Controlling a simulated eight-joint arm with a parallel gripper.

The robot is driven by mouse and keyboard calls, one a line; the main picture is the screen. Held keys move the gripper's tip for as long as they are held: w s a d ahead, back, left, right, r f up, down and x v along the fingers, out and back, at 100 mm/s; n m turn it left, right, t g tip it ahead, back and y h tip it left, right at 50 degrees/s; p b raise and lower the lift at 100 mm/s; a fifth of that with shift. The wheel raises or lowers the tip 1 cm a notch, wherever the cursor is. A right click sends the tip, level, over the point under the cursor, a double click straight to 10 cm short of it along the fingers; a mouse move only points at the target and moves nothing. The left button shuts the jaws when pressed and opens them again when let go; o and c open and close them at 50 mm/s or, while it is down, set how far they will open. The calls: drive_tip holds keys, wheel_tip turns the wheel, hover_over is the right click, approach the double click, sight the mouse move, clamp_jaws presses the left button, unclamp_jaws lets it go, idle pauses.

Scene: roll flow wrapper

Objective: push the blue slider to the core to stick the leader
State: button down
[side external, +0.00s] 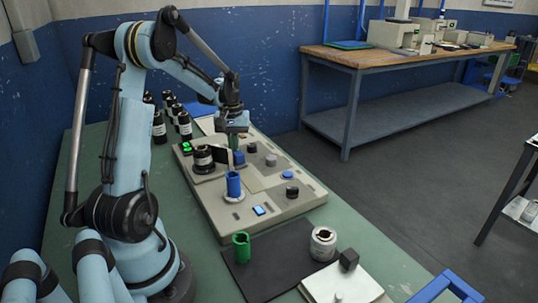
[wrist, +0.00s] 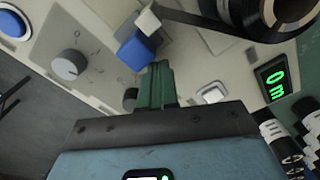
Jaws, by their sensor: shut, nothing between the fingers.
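The blue slider (wrist: 134,48) is a small block on the beige machine panel, with a pale block (wrist: 148,20) at its upper end in the wrist view. It also shows in the side view (side external: 239,158), just below my gripper (side external: 234,143). My gripper's green fingers (wrist: 157,70) are shut and empty, their tips close beside the slider; I cannot tell whether they touch it. A black leader (wrist: 205,26) runs from the dark roll (side external: 203,160) towards the pale block. The blue core (side external: 233,184) stands upright on a white disc, nearer the camera in the side view.
The machine panel carries a grey knob (wrist: 68,65), a green-lit display (wrist: 275,83) and a white button (wrist: 212,93). Several dark bottles (side external: 158,128) stand behind. A green cylinder (side external: 241,247) and a white roll (side external: 323,243) stand on a dark mat in front.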

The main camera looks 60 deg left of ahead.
drive_tip(key=shift+d, duration=0.15)
approach(247, 174)
drive_tip(key=shift+d+f, duration=0.25)
drive_tip(key=shift+f, duration=0.6)
drive_tip(key=shift+d+f, duration=0.25)
drive_tip(key=shift+f, duration=0.65)
drive_tip(key=shift+d+f, duration=0.25)
drive_tip(key=shift+f, duration=0.6)
drive_tip(key=shift+a, duration=0.7)
wheel_tip(247, 174, up, 8)
drive_tip(key=shift+d, duration=0.1)
drive_tip(key=s+d+m+t, duration=0.1)
drive_tip(key=d+m+t, duration=0.6)
drive_tip(key=d, duration=1.4)
drive_tip(key=m, duration=0.5)
drive_tip(key=shift+s+d+r, duration=0.3)
drive_tip(key=shift+d, duration=0.05)
